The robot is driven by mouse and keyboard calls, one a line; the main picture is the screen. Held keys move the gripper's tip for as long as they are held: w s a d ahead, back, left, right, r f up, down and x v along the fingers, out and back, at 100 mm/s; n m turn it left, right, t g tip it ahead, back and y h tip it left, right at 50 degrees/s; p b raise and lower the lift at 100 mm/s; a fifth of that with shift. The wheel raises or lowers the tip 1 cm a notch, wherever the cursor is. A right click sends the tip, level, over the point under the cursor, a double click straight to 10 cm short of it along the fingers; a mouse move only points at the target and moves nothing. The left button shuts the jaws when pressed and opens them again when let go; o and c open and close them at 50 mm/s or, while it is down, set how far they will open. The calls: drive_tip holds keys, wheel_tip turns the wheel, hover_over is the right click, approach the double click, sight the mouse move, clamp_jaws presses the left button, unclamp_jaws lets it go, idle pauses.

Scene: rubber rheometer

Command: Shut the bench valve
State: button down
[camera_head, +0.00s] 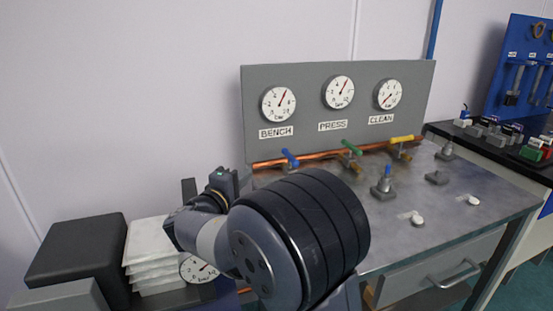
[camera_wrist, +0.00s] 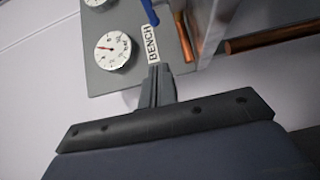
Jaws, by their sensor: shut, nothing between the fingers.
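The bench valve has a blue lever handle (camera_head: 290,158) on the copper pipe, below the BENCH gauge (camera_head: 278,103) and its label (camera_head: 276,132) on the grey panel. The handle looks tilted rather than in line with the pipe. In the wrist view the blue handle (camera_wrist: 150,12) shows at the top edge, beyond the fingertips, beside the BENCH label (camera_wrist: 152,44) and gauge (camera_wrist: 112,51). My gripper (camera_wrist: 159,72) is shut and empty, with no visible contact with the handle. In the head view my arm hides much of the area in front of the valve.
The PRESS valve has a green handle (camera_head: 352,147) and the CLEAN valve a yellow one (camera_head: 402,139), both to the right. A blue-topped fitting (camera_head: 386,182) stands on the metal bench (camera_head: 455,212). White stacked packs (camera_head: 148,254) and a black box (camera_head: 78,250) are at left.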

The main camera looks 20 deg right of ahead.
sight(290, 161)
drive_tip(key=shift+d, duration=0.1)
drive_tip(key=x, duration=1)
drive_tip(key=shift+d+f, duration=0.1)
drive_tip(key=shift+d, duration=0.1)
drive_tip(key=shift+s+d+b, duration=0.1)
drive_tip(key=shift+d+b, duration=0.25)
drive_tip(key=shift+d, duration=1.4)
drive_tip(key=shift+a+g, duration=0.1)
drive_tip(key=shift+g, duration=0.2)
